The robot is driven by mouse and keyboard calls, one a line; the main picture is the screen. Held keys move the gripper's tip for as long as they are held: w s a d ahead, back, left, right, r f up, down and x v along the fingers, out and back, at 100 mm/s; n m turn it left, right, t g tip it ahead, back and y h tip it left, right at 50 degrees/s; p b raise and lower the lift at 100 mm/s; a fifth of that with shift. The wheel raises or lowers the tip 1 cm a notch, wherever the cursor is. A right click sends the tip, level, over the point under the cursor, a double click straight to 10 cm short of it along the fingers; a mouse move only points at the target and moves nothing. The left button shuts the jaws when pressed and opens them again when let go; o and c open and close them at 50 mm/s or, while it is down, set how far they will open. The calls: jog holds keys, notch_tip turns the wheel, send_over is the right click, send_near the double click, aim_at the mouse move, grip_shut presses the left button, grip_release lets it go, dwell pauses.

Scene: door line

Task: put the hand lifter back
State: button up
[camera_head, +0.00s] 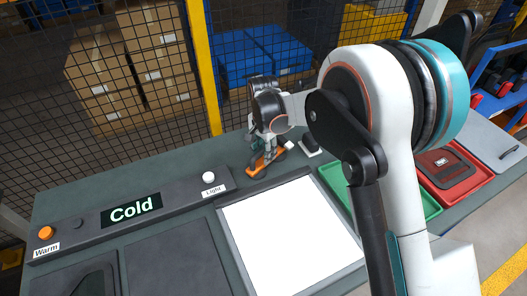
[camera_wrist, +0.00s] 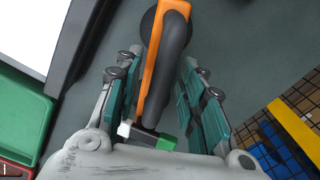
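The hand lifter (camera_head: 266,162), orange with a black handle, is at the dark counter behind the white panel in the head view. My gripper (camera_head: 272,138) is right above it, fingers pointing down. In the wrist view the lifter (camera_wrist: 161,70) runs between the two teal-padded fingers of my gripper (camera_wrist: 165,100). Strips of counter show between the pads and the lifter, so the fingers look open around it, not clamped. A white and green piece shows at its near end. Its underside is hidden, so whether it rests flat is unclear.
A lit white panel (camera_head: 292,238) lies in front. A console with a "Cold" display (camera_head: 131,211) stands left. Green tray (camera_head: 424,203) and red tray (camera_head: 474,186) are further right. A mesh fence with a yellow post (camera_head: 204,68) stands behind.

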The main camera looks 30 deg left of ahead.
notch_tip(320, 180, up, 12)
jog(key=p, duration=0.2)
dwell(0.4)
